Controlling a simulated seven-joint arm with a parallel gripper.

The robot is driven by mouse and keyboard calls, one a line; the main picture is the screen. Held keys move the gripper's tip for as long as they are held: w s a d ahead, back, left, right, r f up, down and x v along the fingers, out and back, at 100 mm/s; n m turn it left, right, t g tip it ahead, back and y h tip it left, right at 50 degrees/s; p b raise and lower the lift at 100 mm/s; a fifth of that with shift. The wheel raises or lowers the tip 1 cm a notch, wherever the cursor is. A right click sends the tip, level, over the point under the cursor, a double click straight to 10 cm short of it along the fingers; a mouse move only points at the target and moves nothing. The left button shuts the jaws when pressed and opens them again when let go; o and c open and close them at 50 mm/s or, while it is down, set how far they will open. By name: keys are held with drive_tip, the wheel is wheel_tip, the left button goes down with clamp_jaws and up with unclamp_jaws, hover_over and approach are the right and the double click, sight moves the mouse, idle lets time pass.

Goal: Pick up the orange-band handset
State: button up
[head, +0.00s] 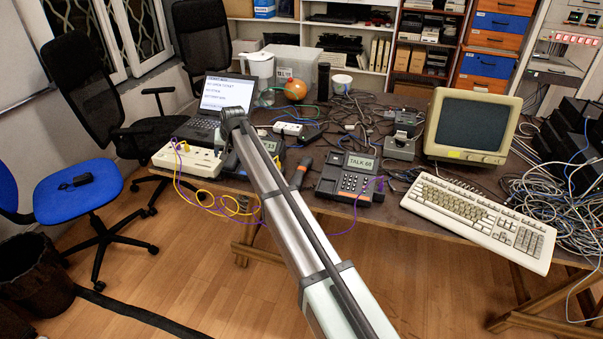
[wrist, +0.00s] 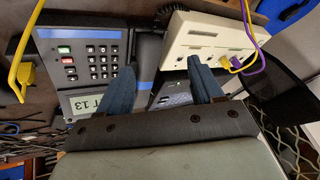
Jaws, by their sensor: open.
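My gripper (wrist: 162,66) is open and empty in the wrist view, its two dark blue fingers apart. Between and beyond the fingertips lie a dark handset (wrist: 148,50) and the edge of a white box. A desk phone (wrist: 88,60) with a blue band and a display reading 13 lies left of the fingers. My arm hides the gripper and part of the left phone (head: 268,146) in the head view.
The white box (wrist: 205,38) with yellow and purple cables is close to the right finger. It also shows in the head view (head: 188,160). A laptop (head: 225,97), a keyboard (head: 478,217), a monitor (head: 470,125) and tangled cables crowd the table.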

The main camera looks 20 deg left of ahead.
drive_tip(key=w+d+r+m+g+h, duration=0.1)
drive_tip(key=w+d+m+h, duration=0.1)
drive_tip(key=w+d, duration=0.4)
drive_tip(key=w+d+m+g+h, duration=0.1)
drive_tip(key=w+d, duration=0.3)
drive_tip(key=d, duration=0.4)
drive_tip(key=m+g+h, duration=0.2)
approach(303, 166)
wheel_tip(303, 166, down, 10)
drive_tip(key=shift+s+f, duration=0.1)
drive_tip(key=shift+f, duration=0.05)
drive_tip(key=shift+c, duration=0.5)
clamp_jaws()
